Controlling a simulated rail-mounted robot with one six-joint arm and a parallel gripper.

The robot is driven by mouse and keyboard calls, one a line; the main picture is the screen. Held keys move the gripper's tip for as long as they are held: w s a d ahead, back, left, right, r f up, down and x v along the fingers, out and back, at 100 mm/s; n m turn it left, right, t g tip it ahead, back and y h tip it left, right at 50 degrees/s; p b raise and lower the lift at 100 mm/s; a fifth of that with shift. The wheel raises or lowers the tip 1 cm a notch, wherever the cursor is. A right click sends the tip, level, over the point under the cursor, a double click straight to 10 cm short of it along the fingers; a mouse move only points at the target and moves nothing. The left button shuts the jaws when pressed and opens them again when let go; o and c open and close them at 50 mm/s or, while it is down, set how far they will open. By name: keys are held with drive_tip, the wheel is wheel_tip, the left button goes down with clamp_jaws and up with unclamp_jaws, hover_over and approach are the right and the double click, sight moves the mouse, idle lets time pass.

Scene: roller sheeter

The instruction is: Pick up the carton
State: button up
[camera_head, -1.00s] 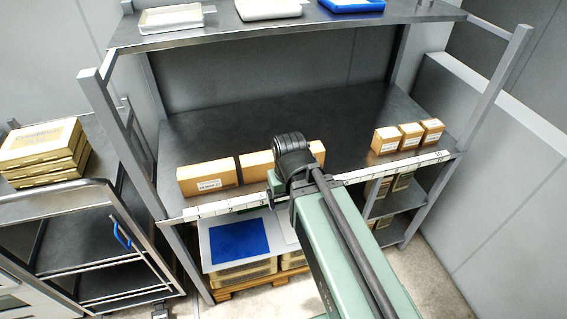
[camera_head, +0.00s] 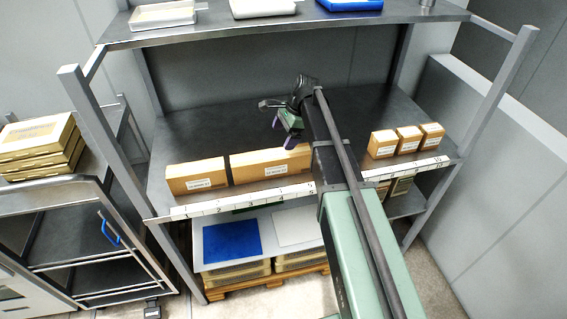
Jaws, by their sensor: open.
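Two long brown cartons lie along the front of the middle shelf: a left carton (camera_head: 196,178) and a longer one (camera_head: 258,168) beside it. Three small brown cartons stand further right: one (camera_head: 382,144), a middle one (camera_head: 409,139) and a right one (camera_head: 432,136). Which one the task means I cannot tell. My gripper (camera_head: 277,113) is over the middle shelf, above and behind the longer carton, with open, empty jaws. My arm hides part of the shelf's front edge between the two groups.
The middle shelf (camera_head: 190,128) has a numbered strip (camera_head: 235,204) on its front edge and free room at the back. The upper shelf (camera_head: 210,29) carries trays above. Grey posts stand at both sides. A rack with stacked flat boxes (camera_head: 38,148) stands left.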

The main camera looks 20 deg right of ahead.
sight(275, 154)
drive_tip(key=shift+s+a+r+m, duration=0.1)
drive_tip(key=shift+s+a+m, duration=0.15)
drive_tip(key=shift+m, duration=0.65)
drive_tip(key=b+x, duration=0.5)
drive_tip(key=shift+f, duration=0.4)
drive_tip(key=shift+a+f+b, duration=0.2)
drive_tip(key=shift+b, duration=0.15)
drive_tip(key=shift+r, duration=0.15)
drive_tip(key=b+x, duration=0.5)
drive_tip(key=shift+d+f, duration=0.15)
drive_tip(key=shift+f, duration=0.1)
drive_tip(key=shift+r+p, duration=0.25)
drive_tip(key=shift+p, duration=0.05)
drive_tip(key=c, duration=1.3)
